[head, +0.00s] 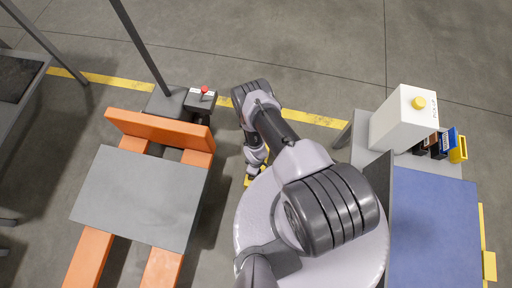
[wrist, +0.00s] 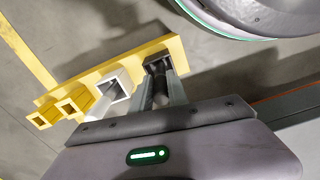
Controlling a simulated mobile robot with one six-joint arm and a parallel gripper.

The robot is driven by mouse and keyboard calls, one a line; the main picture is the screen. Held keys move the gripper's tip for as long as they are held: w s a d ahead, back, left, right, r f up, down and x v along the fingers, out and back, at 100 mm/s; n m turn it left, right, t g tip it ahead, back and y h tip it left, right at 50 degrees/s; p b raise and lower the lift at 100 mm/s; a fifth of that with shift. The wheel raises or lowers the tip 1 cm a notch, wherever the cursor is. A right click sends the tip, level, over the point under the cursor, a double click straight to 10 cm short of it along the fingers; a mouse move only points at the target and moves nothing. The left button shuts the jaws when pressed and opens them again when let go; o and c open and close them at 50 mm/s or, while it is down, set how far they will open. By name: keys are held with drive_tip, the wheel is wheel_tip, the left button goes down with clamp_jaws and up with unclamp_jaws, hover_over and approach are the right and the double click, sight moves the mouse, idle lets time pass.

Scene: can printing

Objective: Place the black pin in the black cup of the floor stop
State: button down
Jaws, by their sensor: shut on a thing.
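The floor stop (wrist: 140,57) is a yellow plate on the floor with a row of square cups. The black cup (wrist: 153,61) is at its right end in the wrist view, beside a white cup (wrist: 118,82). My gripper (wrist: 163,88) points down at the black cup, its fingertips at or just above the cup. It is shut on the black pin, which is mostly hidden between the fingers; I cannot tell how far the pin is in the cup. In the head view my gripper (head: 257,168) is low over the floor, and little of the floor stop shows.
Two yellow cups (wrist: 73,104) stand at the plate's other end. In the head view an orange pallet truck (head: 160,130) with a grey plate is at left. A blue-topped table (head: 435,230) with a white box (head: 402,120) is at right. Open floor lies ahead.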

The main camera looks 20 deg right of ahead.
drive_tip(key=c, duration=1.3)
unclamp_jaws()
drive_tip(key=shift+f, duration=0.1)
wheel_tip(320, 180, up, 12)
drive_tip(key=p, duration=0.6)
drive_tip(key=w+r+m, duration=0.2)
drive_tip(key=w+r, duration=0.8)
drive_tip(key=r, duration=0.1)
drive_tip(key=w+r+m+t, duration=0.15)
drive_tip(key=w+r, duration=0.25)
drive_tip(key=r, duration=1.1)
drive_tip(key=w+r+m+t, duration=0.1)
drive_tip(key=w+r+m, duration=0.25)
drive_tip(key=r, duration=1.15)
drive_tip(key=s+a+r+m+t, duration=0.1)
drive_tip(key=s+r, duration=0.3)
drive_tip(key=r, duration=0.4)
drive_tip(key=s+a+r+m+y, duration=0.1)
drive_tip(key=s+r+m, duration=0.1)
drive_tip(key=s+r, duration=0.35)
drive_tip(key=s+r+m+t, duration=0.1)
drive_tip(key=s+r, duration=0.2)
drive_tip(key=r, duration=0.7)
drive_tip(key=s+a+r+m+t+y, duration=0.1)
drive_tip(key=s+r, duration=0.3)
drive_tip(key=s, duration=0.7)
drive_tip(key=shift+a+r+m, duration=0.25)
drive_tip(key=shift+a+m, duration=0.45)
